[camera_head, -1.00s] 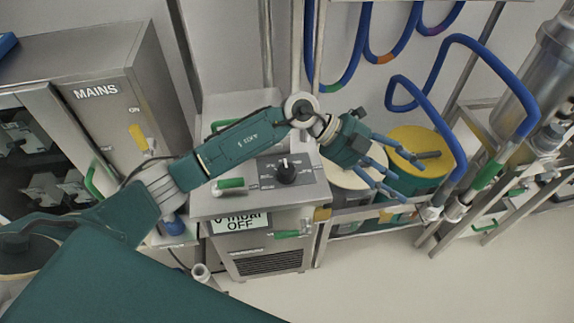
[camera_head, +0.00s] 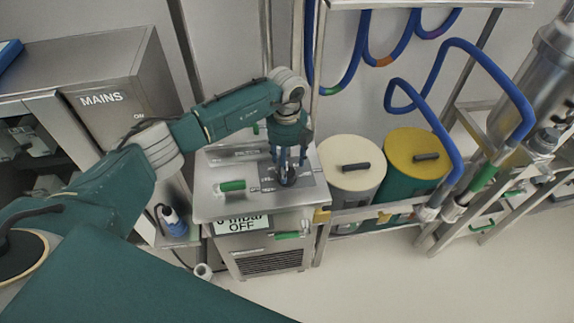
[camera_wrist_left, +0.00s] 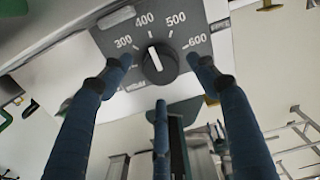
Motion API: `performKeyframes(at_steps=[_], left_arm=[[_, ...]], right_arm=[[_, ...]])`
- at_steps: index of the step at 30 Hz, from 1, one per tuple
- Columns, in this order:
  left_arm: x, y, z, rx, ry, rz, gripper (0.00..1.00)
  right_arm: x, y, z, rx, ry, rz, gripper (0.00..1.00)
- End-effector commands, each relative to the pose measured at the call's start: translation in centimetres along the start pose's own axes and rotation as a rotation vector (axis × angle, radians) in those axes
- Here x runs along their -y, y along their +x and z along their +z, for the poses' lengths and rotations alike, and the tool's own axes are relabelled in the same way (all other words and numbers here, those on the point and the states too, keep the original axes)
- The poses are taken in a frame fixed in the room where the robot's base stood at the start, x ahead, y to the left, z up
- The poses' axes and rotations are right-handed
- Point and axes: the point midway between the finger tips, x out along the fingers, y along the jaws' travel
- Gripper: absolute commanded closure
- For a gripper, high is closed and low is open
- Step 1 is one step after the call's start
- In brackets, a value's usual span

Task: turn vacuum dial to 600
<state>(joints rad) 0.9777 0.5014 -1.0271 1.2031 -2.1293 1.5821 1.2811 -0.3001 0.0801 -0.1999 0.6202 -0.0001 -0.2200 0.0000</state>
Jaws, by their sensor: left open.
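The vacuum dial (camera_wrist_left: 160,64) is a dark round knob with a white pointer line. In the left wrist view its plate (camera_wrist_left: 184,33) carries the marks 300, 400, 500 and 600, and the pointer is directed near 400. My left gripper (camera_head: 287,166) hangs over the dial (camera_head: 287,180) with its fingers pointing down. In the left wrist view its blue fingers (camera_wrist_left: 160,95) are spread open around the dial, which shows free between them. Whether any finger touches it I cannot tell. My right gripper is not in view.
The pump unit's display (camera_head: 241,224) reads OFF. A green handle (camera_head: 232,186) lies left of the dial. A cream-lidded bin (camera_head: 351,155) and a yellow-lidded bin (camera_head: 417,152) stand to the right. Blue hoses (camera_head: 470,50) hang behind. The floor in front is clear.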

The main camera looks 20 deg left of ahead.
Motion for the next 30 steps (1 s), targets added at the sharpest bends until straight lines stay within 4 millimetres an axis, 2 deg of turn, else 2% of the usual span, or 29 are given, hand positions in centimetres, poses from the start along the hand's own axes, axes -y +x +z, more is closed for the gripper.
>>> performKeyframes(at_steps=[6,16,17,23,30], left_arm=[[0.1,2.3,-0.1,-0.002,0.0,-0.001,0.4],[0.1,2.8,0.0,0.0,0.001,-0.002,0.4],[0.1,2.8,0.0,0.0,0.001,-0.002,0.44],[0.1,2.7,0.0,-0.001,0.001,-0.003,0.84],[0.1,2.8,0.0,0.0,0.012,-0.003,0.85]], right_arm=[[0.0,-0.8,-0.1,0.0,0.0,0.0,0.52],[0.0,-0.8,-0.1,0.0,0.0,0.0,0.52],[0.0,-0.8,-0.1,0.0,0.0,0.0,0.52],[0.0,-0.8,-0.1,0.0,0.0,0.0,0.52],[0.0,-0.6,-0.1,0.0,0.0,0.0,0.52]])
